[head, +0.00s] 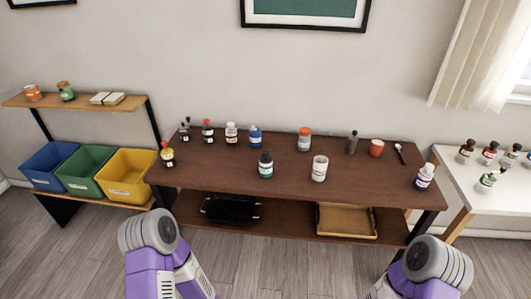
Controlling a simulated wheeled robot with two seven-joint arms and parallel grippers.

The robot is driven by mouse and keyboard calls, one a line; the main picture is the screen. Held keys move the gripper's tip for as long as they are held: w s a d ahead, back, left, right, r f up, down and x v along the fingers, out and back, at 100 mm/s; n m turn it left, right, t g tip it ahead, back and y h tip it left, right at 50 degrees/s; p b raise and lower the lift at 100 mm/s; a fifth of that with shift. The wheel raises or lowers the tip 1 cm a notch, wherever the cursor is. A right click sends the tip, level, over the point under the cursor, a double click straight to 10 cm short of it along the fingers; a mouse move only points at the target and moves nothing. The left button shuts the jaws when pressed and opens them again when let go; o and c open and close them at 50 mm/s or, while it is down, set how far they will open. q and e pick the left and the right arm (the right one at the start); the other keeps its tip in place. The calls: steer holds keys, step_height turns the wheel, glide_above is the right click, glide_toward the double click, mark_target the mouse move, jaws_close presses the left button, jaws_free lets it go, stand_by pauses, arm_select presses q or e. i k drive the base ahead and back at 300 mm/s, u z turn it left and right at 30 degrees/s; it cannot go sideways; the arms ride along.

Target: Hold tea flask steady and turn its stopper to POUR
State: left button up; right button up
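Several bottles stand upright on the dark brown table (215,172). I cannot tell which, if any, is the tea flask, and no POUR mark can be read. A dark grey bottle with a narrow top (352,144) stands at the back right. Only purple and grey links of my arms show at the bottom; neither gripper is in view.
An orange cup (376,147) and a spoon (400,153) are at the table's right. A black tray (231,209) and wooden tray (346,221) lie on the lower shelf. Blue, green and yellow bins (125,176) stand left; a white side table (460,188) holds more bottles.

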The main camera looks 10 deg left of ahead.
mark_target(266, 157)
steer(key=u, duration=2.1)
steer(key=i, duration=2)
steer(key=z, duration=2.25)
